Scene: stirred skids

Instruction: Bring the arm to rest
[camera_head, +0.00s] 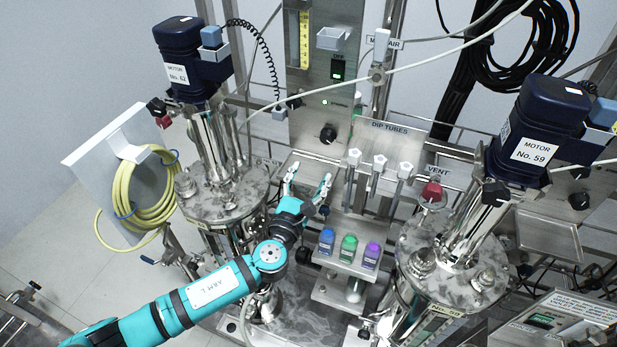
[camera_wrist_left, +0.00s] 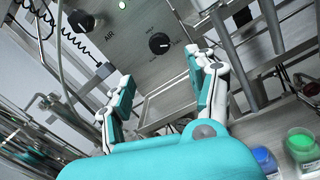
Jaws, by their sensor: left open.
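My left gripper (camera_head: 308,182) is open and empty in the head view, at the end of my teal left arm. It is above and left of the small shelf with the vials, in front of the metal panel. In the left wrist view its two fingers (camera_wrist_left: 160,95) stand wide apart with nothing between them. The panel with a black knob (camera_wrist_left: 159,43) shows beyond the fingertips. My right gripper is not in view.
Blue (camera_head: 327,241), green (camera_head: 348,248) and purple (camera_head: 371,255) vials stand on the shelf right of my gripper. Dip tubes (camera_head: 378,170) hang behind them. Motor-topped vessels stand left (camera_head: 225,190) and right (camera_head: 450,265). A yellow hose (camera_head: 125,195) hangs at left.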

